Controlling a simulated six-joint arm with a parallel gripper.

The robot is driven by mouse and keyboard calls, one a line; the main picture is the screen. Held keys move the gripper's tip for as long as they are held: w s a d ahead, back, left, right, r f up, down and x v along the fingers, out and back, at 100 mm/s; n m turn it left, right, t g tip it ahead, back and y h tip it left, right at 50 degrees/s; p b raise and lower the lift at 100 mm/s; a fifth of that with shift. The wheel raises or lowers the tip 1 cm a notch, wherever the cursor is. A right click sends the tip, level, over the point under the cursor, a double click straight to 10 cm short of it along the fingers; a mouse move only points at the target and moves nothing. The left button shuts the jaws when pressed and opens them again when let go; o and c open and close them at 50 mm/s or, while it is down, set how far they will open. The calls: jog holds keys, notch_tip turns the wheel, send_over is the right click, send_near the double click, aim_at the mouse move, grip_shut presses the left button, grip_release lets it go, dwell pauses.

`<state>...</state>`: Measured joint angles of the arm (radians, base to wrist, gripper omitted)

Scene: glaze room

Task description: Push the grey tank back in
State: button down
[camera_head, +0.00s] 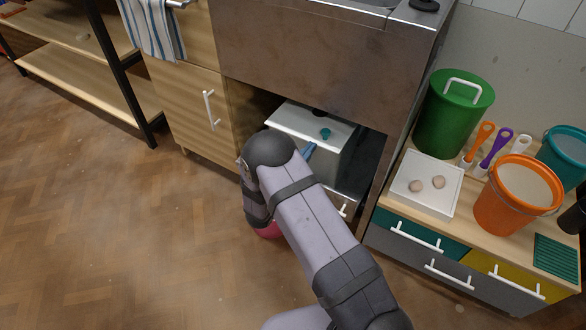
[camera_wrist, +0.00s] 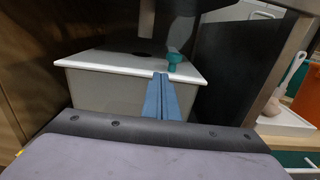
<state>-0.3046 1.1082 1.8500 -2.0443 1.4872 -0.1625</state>
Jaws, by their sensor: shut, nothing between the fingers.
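The grey tank (camera_head: 296,122) sits in the open bay under the brown sink front, with a pale lid-like top and a small teal knob (camera_head: 325,133) on it. In the wrist view the tank (camera_wrist: 100,88) fills the middle, with its front face towards me, and the teal knob (camera_wrist: 174,60) stands near its front edge. My gripper (camera_head: 309,150) is shut and empty, its blue fingers pointing at the tank. In the wrist view the fingertips (camera_wrist: 161,78) overlap the tank's front rim. I cannot tell whether they touch it. My arm hides part of the tank's front.
At right, a low drawer unit bears a white tray (camera_head: 408,205) with two round pieces, an orange bucket (camera_head: 505,205) and a green bin (camera_head: 450,125). A pink object (camera_head: 270,231) is partly hidden behind my arm. Floor at left is clear.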

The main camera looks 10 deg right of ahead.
jog(key=x, duration=0.4)
jog(key=shift+w+d+r, duration=0.1)
jog(key=shift+w, duration=0.05)
jog(key=shift+r, duration=0.1)
jog(key=p+v, duration=0.3)
jog(key=v, duration=1.1)
jog(key=shift+f, duration=0.2)
